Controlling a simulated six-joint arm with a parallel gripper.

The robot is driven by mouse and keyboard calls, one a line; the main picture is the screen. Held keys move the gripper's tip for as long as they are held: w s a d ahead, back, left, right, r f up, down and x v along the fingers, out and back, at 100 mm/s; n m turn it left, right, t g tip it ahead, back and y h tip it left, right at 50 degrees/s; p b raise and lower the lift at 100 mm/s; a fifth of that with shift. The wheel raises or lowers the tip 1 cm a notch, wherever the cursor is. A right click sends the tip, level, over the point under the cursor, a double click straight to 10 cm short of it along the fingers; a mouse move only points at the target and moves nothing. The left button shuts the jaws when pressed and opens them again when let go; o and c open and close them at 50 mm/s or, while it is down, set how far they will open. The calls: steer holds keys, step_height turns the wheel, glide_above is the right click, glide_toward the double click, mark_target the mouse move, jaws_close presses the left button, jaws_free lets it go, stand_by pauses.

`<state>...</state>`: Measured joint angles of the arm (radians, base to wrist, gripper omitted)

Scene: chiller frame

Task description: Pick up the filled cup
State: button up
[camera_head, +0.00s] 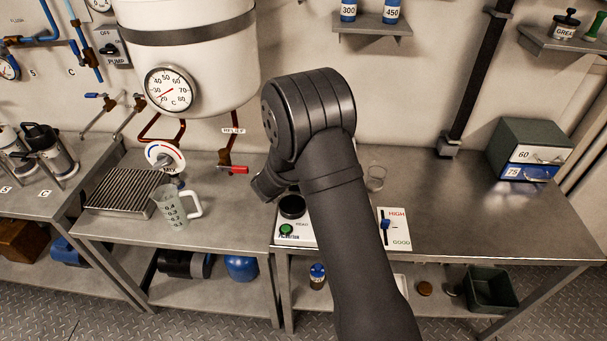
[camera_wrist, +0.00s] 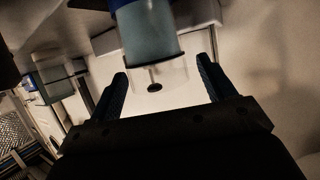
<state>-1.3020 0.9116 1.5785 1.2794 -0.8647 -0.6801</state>
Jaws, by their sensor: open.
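A measuring jug (camera_head: 177,207) with a white handle and printed marks stands upright beside the slatted grate at left. Its fill level is hard to tell. A small clear cup (camera_head: 375,178) stands on the right-hand bench behind my arm; I cannot make out its contents. My gripper (camera_wrist: 160,68) shows in the wrist view with its two fingers wide apart. In the head view my arm hides the fingers. A grey-blue cylinder (camera_wrist: 148,35) with a clear lower part appears beyond the fingers in the wrist view; I cannot tell which object it is.
A white tank (camera_head: 190,60) with a dial hangs above the left bench. The slatted grate (camera_head: 124,190) lies at left. A control panel with a green button (camera_head: 286,229) and a HIGH/GOOD gauge card (camera_head: 395,228) lie by my arm. The right bench (camera_head: 465,215) has free room before a drawer box (camera_head: 530,148).

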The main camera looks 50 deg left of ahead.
steer(key=shift+w, duration=0.2)
steer(key=c, duration=1.2)
steer(key=shift+c, duration=0.2)
